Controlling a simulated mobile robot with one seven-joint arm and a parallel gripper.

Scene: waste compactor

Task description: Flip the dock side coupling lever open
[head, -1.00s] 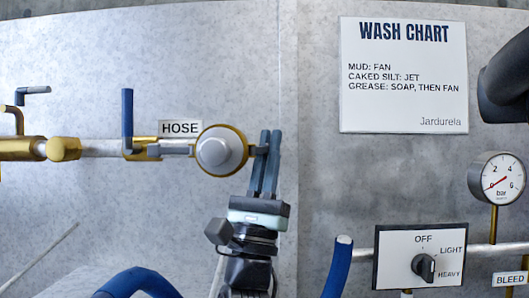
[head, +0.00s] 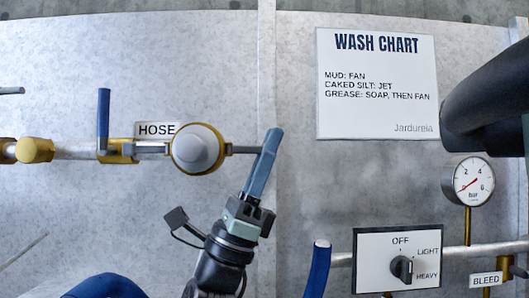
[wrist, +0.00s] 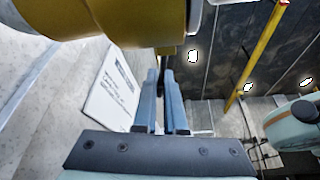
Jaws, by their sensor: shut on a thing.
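The coupling (head: 198,149) has a yellow ring and a pale round cap, beside the HOSE label. A grey lever (head: 243,150) sticks out level from its right side. A second grey lever (head: 152,149) lies along the pipe on its left. My gripper (head: 273,136) comes up from below, tilted right, and is shut on the right lever's outer end. The fingers hide that end. In the wrist view, the yellow coupling (wrist: 130,22) fills the upper left, above my close-set fingers (wrist: 160,85). The grip itself is not clear there.
A blue-handled valve (head: 103,120) stands left of the coupling. At right are a wash chart (head: 376,100), a pressure gauge (head: 468,181) and a dial panel (head: 398,262). A blue handle (head: 319,268) stands left of the panel.

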